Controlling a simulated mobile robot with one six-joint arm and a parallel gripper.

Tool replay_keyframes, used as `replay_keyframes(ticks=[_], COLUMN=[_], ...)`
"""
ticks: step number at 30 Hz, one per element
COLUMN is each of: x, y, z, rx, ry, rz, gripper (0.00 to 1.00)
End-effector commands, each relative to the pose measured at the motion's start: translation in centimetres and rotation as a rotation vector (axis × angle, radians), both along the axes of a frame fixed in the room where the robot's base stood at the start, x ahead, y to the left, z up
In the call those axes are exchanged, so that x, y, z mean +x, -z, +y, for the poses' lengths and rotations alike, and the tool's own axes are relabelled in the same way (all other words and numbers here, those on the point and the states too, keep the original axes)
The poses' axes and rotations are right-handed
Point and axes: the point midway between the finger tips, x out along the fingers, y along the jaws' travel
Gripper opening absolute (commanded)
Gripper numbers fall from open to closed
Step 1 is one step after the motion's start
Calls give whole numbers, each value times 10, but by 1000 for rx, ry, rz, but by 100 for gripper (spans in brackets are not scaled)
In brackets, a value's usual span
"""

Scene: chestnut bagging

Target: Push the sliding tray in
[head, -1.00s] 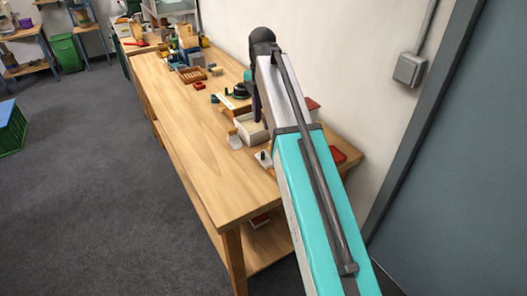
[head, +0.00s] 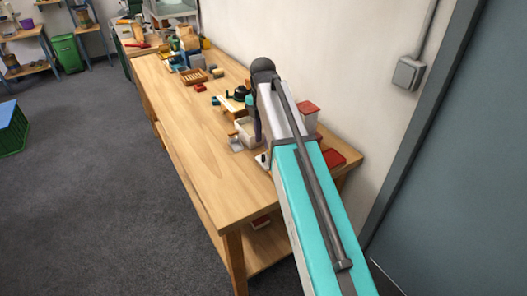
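A pale, open-topped tray (head: 245,131) sits on the right part of the wooden workbench, just left of my arm. It looks like the sliding tray, but it is small and partly covered by my arm, so I cannot tell how far out it stands. A small light plate (head: 236,144) lies at its near left side. My gripper (head: 255,122) shows only as a dark narrow part coming down beside the tray's far right side. Its fingertips are not clear, and I cannot tell whether it touches the tray.
The workbench (head: 190,130) has a wide clear strip along its left side. Small blocks and a slotted wooden rack (head: 193,76) stand farther back. A red-lidded pale container (head: 308,116) and a red flat tray (head: 333,157) are right of my arm, near the wall.

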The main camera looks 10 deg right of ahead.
Motion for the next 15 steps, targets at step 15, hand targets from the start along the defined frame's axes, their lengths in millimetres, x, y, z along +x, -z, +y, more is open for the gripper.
replay_keyframes(ticks=[15], x=[-1], y=[53], z=[-1], rx=[0], ry=[1], rz=[1], gripper=[31])
